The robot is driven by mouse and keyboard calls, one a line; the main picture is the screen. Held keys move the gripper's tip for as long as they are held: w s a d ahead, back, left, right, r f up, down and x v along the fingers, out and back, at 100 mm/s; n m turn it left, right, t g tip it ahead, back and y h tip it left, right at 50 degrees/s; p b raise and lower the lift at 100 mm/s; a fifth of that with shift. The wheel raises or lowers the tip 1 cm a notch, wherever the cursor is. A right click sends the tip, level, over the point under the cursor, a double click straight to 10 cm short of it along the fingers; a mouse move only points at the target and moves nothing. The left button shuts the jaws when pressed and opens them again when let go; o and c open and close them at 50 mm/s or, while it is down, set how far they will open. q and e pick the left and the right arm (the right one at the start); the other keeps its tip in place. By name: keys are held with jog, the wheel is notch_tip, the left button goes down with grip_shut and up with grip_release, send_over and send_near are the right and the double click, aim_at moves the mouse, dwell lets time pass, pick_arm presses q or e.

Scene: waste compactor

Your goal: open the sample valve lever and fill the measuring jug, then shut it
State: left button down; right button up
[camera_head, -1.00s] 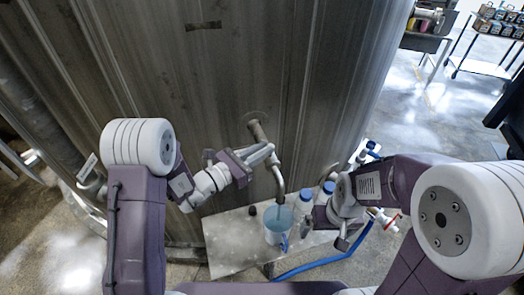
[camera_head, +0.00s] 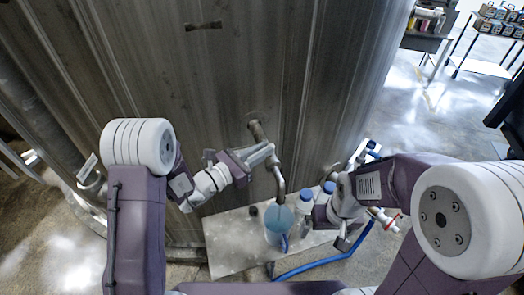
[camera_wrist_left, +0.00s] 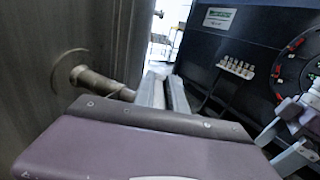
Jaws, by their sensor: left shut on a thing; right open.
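The measuring jug (camera_head: 272,238) stands on a pale stand under the curved spout (camera_head: 279,184). Blue liquid shows in it, but its exact level is hard to read. My left gripper (camera_head: 264,152) is shut at the valve on the tank's outlet pipe (camera_head: 257,131). The valve lever itself is hidden by the fingers. In the left wrist view the left fingers (camera_wrist_left: 163,92) are close together beside the pipe (camera_wrist_left: 103,84). My right gripper (camera_head: 318,216) is open, just right of the jug and apart from it.
Two blue-capped bottles (camera_head: 305,203) stand right of the jug, close to my right gripper. A small dark item (camera_head: 253,210) lies left of it on the stand (camera_head: 228,245). A blue hose (camera_head: 315,266) runs in front. The tank wall (camera_head: 235,70) closes off the back.

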pick_arm(q)
jog(key=shift+s+f+g, duration=0.1)
jog(key=shift+f+g, duration=0.2)
jog(key=shift+f, duration=0.1)
jog(key=shift+w+a+m+g+h+b, duration=0.2)
jog(key=shift+m+g+h, duration=0.25)
jog(key=shift+m+g, duration=0.15)
jog(key=shift+w+a+m+g+h+b, duration=0.1)
jog(key=shift+w+m+g+h+b, duration=0.1)
jog(key=shift+m+g+h, duration=0.35)
jog(key=shift+w+m+g+h, duration=0.1)
jog(key=shift+m+g+h, duration=0.55)
jog(key=shift+g, duration=0.5)
jog(key=shift+m+g, duration=0.5)
jog(key=shift+g, duration=0.1)
jog(key=c, duration=1.5)
grip_release()
jog(key=shift+o, duration=0.7)
jog(key=shift+w+r, duration=0.15)
jog(key=shift+r, duration=0.05)
